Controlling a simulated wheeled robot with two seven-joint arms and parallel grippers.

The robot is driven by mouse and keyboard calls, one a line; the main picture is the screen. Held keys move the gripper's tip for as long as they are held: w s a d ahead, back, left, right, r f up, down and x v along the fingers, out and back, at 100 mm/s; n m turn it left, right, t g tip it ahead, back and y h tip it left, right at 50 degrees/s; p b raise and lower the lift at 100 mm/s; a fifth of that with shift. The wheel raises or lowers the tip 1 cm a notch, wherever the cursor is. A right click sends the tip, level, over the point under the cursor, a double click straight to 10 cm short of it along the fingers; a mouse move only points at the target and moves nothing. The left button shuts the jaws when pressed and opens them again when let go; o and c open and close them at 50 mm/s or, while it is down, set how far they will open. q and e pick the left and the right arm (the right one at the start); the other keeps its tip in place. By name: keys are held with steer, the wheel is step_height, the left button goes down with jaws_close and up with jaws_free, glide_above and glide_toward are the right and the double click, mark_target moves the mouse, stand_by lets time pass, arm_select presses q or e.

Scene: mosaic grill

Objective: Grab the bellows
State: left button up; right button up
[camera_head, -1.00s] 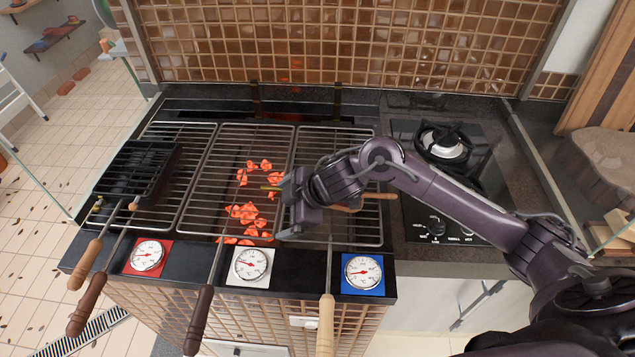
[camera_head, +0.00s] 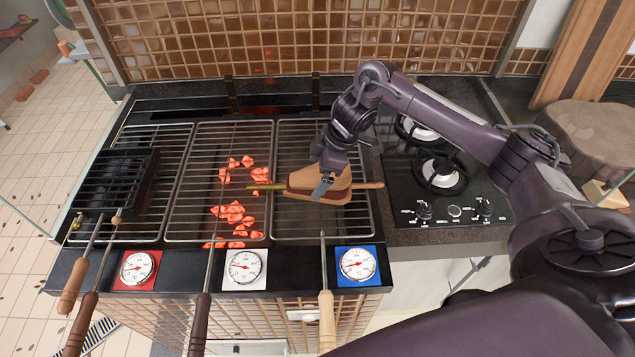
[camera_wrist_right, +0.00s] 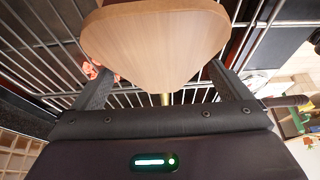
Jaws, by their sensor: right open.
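The bellows (camera_head: 335,187) has tan wooden boards, a dark middle, a brass nozzle pointing left and a wooden handle pointing right. It lies over the right grill grate in the head view. My right gripper (camera_head: 323,185) comes down from above at the bellows, with a finger across its near side. In the right wrist view the wooden board of the bellows (camera_wrist_right: 155,45) fills the space between the two open fingers (camera_wrist_right: 160,88). Whether both fingers touch it cannot be told. My left gripper is not in view.
Glowing coals (camera_head: 233,212) lie under the middle grate (camera_head: 200,150). A black grill basket (camera_head: 112,180) rests on the left grate. Long-handled skewers (camera_head: 327,310) stick out over the front edge by the gauges (camera_head: 357,264). A gas hob (camera_head: 440,175) is at the right.

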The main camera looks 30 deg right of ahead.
steer(key=shift+a+f, duration=0.2)
steer(key=shift+f, duration=0.25)
steer(key=shift+w+r, duration=0.1)
steer(key=shift+w, duration=0.05)
steer(key=c, duration=1.8)
